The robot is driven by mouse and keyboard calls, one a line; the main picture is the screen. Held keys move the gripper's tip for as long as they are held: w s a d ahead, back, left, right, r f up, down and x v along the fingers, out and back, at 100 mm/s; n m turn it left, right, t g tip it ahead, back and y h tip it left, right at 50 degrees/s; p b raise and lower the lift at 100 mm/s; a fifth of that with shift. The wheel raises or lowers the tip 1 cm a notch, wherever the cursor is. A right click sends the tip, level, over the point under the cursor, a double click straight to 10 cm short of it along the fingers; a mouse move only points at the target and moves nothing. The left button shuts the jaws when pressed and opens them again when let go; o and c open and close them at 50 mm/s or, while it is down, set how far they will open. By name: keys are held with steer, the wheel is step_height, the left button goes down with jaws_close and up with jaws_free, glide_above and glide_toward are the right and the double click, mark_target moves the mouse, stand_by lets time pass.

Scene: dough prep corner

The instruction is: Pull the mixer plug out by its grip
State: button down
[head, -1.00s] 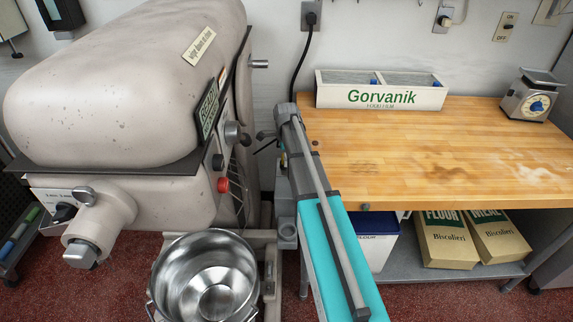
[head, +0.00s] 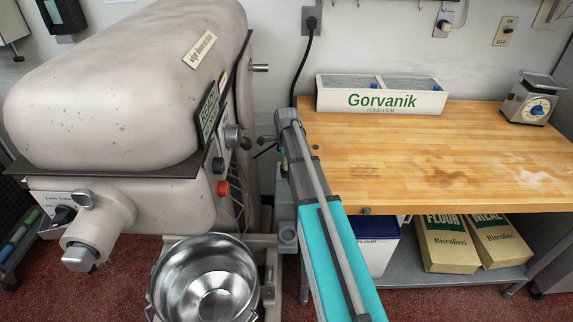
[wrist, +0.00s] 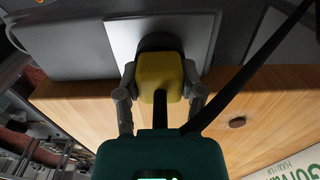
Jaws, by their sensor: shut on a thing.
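The plug shows in the wrist view as a yellow grip (wrist: 160,75) with a dark part beyond it, in front of a pale grey plate (wrist: 120,38). My gripper (wrist: 160,88) is shut on the yellow grip, one finger on each side. I cannot tell whether the plug is seated or clear of the plate. A black cord (wrist: 240,90) slants across the right of the wrist view. In the head view my fingertips and the plug are hidden beyond my arm. The mixer (head: 120,80) stands at the left with its steel bowl (head: 205,280) below.
A wooden table (head: 440,150) lies right of my arm, bearing a Gorvanik box (head: 380,100) and a scale (head: 530,100). A wall outlet (head: 311,20) has a black cord (head: 303,70) running down behind my arm. Flour bags (head: 445,240) stand on the shelf below.

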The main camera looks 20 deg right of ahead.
steer(key=shift+r+p, duration=0.6)
steer(key=shift+r+p, duration=1.15)
steer(key=shift+r+p, duration=2.5)
steer(key=s+a, duration=0.2)
steer(key=s, duration=1.1)
steer(key=shift+s+a, duration=0.35)
steer(key=shift+s, duration=0.05)
